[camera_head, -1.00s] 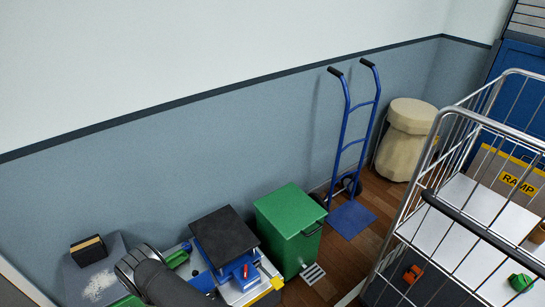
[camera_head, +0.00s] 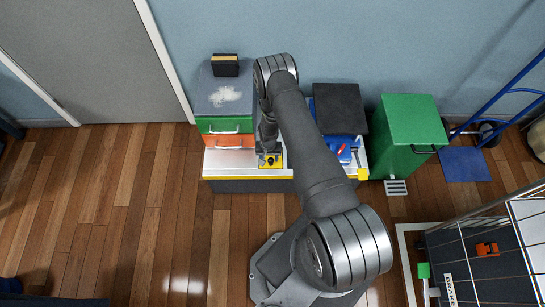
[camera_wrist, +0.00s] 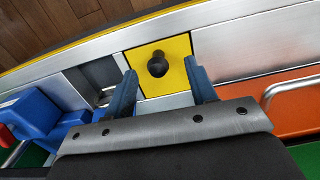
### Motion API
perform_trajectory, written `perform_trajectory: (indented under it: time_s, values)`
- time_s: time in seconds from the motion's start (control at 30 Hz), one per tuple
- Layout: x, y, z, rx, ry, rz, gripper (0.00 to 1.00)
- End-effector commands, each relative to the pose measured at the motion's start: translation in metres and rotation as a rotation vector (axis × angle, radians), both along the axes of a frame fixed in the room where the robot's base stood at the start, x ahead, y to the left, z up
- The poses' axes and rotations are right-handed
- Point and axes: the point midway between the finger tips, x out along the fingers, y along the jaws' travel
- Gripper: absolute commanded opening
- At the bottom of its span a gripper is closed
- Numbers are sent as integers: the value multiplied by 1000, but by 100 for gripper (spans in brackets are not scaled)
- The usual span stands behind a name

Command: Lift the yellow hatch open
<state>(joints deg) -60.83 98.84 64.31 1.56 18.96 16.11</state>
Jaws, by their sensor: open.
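The yellow hatch (camera_wrist: 178,48) is a small square plate with a round black knob (camera_wrist: 157,64) on it, set in a metal bench top. It looks closed and flat in the wrist view. In the head view the yellow hatch (camera_head: 277,161) shows at the bench's front, partly hidden by my arm. My gripper (camera_wrist: 160,70) is open, with its two blue fingers on either side of the knob in the picture. I cannot tell how far above the plate the fingertips are. Nothing is held.
Orange (camera_head: 230,141) and green (camera_head: 225,124) drawers with bar handles stand left of the hatch. A blue device (camera_head: 339,148) with a red part is to the right. A green bin (camera_head: 412,135) stands beyond it. The wooden floor (camera_head: 130,200) at left is clear.

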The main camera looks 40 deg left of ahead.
Motion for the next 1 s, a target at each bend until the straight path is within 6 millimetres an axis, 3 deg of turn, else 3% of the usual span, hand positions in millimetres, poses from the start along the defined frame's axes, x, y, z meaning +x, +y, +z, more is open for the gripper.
perform_trajectory:
  time_s: [0.4,0.6,0.8,1.0]
  values:
    - [11,-12,82,149,78,-361,52]
    - [21,-24,111,185,66,-500,52]
    - [25,-31,121,194,57,-556,52]
    - [24,-29,107,192,57,-561,52]
